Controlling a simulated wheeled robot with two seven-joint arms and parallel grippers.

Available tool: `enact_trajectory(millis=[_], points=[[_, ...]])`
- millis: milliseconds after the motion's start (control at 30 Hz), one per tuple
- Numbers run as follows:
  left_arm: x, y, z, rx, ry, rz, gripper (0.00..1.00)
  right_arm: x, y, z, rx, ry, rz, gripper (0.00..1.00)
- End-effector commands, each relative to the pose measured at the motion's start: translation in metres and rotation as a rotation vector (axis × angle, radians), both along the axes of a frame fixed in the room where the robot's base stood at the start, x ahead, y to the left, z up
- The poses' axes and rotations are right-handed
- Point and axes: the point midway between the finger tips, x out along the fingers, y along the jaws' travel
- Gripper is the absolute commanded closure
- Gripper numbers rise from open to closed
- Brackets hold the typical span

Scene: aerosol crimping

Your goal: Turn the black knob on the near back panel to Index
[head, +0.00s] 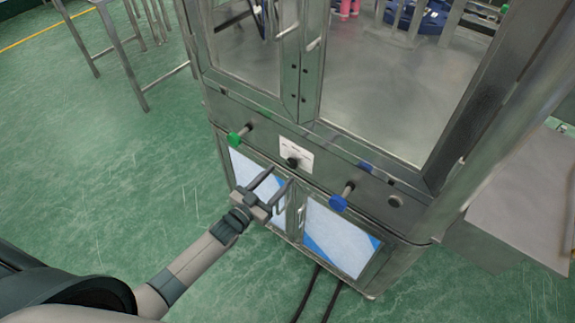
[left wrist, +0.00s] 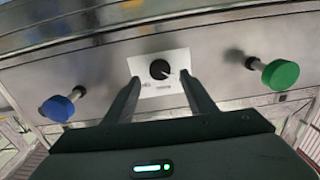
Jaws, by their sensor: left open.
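The black knob (head: 292,162) sits on a white label plate (head: 296,152) in the middle of the metal panel. In the left wrist view the black knob (left wrist: 160,69) shows just beyond my fingertips, with a light pointer mark on its face. The label's print is too small to read. My left gripper (head: 274,180) is open and empty, its two fingers pointing up toward the knob from below. In the left wrist view the fingers flank the knob's lower side, and I see no contact. My right gripper is not in view.
A green knob (head: 235,139) and a blue knob (head: 338,203) stick out on rods either side of the label. Glass doors (head: 250,60) are above, blue-white lower doors (head: 340,238) below. Black cables (head: 318,290) lie on the green floor.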

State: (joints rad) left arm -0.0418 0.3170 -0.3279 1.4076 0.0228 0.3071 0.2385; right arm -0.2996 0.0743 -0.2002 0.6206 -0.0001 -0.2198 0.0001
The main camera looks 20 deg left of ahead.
Motion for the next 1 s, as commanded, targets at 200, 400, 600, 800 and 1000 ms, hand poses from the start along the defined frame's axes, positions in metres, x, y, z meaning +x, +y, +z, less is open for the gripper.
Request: enact_trajectory(millis=[200, 400, 600, 800, 1000], points=[[0.032, -0.011, 0.002, -0.001, -0.002, 0.001, 0.49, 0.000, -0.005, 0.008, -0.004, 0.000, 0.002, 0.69], [0.047, -0.018, 0.001, 0.000, -0.001, 0.000, 0.49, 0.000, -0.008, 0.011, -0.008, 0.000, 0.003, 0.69], [0.051, -0.019, 0.000, 0.000, 0.000, 0.000, 0.49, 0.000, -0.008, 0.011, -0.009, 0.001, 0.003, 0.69], [0.051, -0.019, 0.000, 0.000, 0.000, 0.000, 0.49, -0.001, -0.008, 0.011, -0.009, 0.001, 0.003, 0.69], [0.051, -0.019, 0.000, 0.000, 0.000, 0.000, 0.91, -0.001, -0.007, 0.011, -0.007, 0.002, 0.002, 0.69]])
